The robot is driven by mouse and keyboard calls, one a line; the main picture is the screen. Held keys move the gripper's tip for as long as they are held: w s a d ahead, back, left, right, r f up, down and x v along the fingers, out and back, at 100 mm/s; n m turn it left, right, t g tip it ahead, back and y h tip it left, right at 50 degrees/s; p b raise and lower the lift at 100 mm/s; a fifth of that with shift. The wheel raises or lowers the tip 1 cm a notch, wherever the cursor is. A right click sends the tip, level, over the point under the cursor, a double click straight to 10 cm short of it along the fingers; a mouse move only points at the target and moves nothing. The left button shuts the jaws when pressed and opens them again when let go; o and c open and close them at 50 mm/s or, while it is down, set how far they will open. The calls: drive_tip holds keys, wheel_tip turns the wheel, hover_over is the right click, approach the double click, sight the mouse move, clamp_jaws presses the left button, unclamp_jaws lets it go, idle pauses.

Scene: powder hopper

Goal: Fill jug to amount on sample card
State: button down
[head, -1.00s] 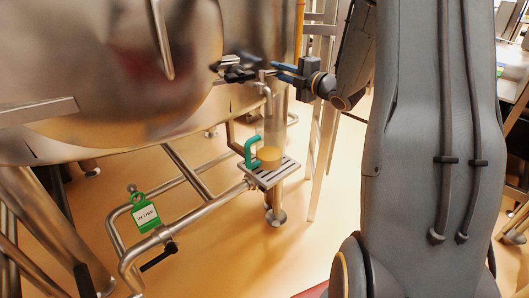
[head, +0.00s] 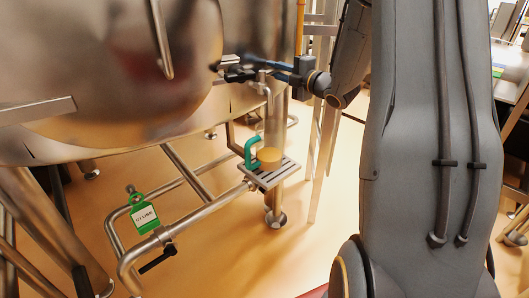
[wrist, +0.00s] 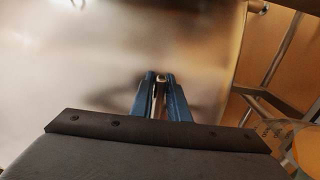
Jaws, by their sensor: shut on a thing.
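A clear jug with a green handle (head: 251,151) stands on the slotted drip shelf (head: 259,181). Yellow-orange contents (head: 269,156) fill its lower part. The bent steel spout (head: 267,89) is above it. My gripper (head: 272,66) is at the tap above the spout. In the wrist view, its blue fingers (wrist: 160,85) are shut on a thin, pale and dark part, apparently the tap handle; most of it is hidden. A green tag with a white label (head: 144,216) hangs on the pipe at lower left; its writing is too small to read.
The large steel vessel (head: 110,75) fills the upper left, close to my gripper. Steel pipes (head: 196,211) run below it. A table (head: 508,88) stands at the far right. The floor (head: 230,265) in front is clear.

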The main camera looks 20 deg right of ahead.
drive_tip(key=c, duration=1.7)
unclamp_jaws()
drive_tip(key=shift+a, duration=0.1)
drive_tip(key=p+v, duration=0.1)
drive_tip(key=v, duration=0.8)
